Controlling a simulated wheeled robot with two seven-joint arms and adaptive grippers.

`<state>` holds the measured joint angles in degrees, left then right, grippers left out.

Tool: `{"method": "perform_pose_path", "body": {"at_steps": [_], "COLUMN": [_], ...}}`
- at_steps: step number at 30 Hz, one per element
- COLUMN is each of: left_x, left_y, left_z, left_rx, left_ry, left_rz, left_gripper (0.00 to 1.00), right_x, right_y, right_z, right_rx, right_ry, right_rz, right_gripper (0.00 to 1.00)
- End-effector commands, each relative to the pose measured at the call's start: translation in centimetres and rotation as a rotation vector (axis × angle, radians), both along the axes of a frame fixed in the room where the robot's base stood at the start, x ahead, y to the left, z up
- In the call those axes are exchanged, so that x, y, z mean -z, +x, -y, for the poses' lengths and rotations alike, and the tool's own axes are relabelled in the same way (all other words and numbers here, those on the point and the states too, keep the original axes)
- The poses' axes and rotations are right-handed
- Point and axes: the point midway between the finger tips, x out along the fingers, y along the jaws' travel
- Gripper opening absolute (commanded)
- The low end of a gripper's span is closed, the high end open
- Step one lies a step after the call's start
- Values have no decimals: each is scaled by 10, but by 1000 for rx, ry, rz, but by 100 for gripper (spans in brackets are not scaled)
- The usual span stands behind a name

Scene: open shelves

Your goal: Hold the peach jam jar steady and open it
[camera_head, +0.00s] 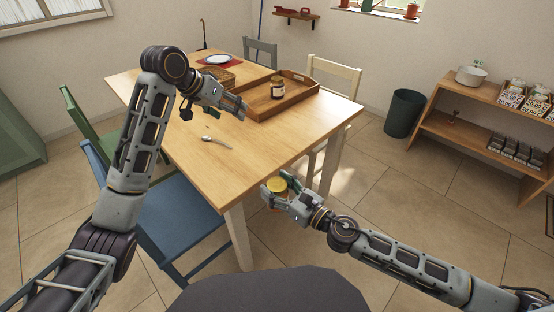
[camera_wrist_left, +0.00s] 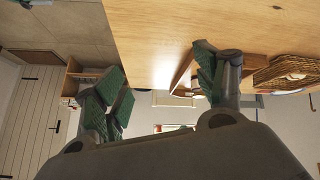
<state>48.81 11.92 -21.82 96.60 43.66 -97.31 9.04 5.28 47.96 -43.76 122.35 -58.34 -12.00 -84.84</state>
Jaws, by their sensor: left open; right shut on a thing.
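My right gripper (camera_head: 281,188) is shut on a small round thing with a yellow top (camera_head: 276,184), held in front of the table's near right edge. The fingers hide part of it, so I cannot tell if it is a whole jar or only a lid. A small jar (camera_head: 277,90) with a pale label stands upright in the wooden tray; its label is too small to read. My left gripper (camera_head: 240,108) is over the table beside the tray's left end. In the left wrist view its fingers (camera_wrist_left: 160,90) are wide apart with nothing between them.
The table's near right part is clear. A blue chair (camera_head: 180,220) stands at the near left side.

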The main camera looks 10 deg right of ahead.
Motion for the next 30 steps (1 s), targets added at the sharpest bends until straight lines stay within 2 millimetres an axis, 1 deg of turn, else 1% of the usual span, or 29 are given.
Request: {"method": "perform_pose_path", "body": {"at_steps": [1, 6, 9, 15, 21, 25, 30], "left_x": [-1, 4, 8, 18, 31, 40, 52], "left_y": [-6, -28, -43, -71, -99, -116, -136], "left_z": [12, 47, 64, 92, 112, 120, 125], "left_rx": [26, 108, 153, 231, 299, 334, 369], "left_ry": [14, 72, 110, 198, 298, 368, 465], "left_rz": [-12, -62, -91, -153, -213, -253, -304], "left_gripper": [71, 71, 71, 71, 71, 71, 71], "right_x": [-1, -1, -1, -1, -1, -1, -1], "right_y": [0, 0, 0, 0, 0, 0, 0], "right_z": [0, 0, 0, 0, 0, 0, 0], "right_rx": [0, 0, 0, 0, 0, 0, 0], "right_ry": [1, 1, 1, 1, 1, 1, 1], "right_rz": [2, 2, 2, 2, 2, 2, 2], "right_gripper": [0, 0, 0, 0, 0, 0, 0]}}
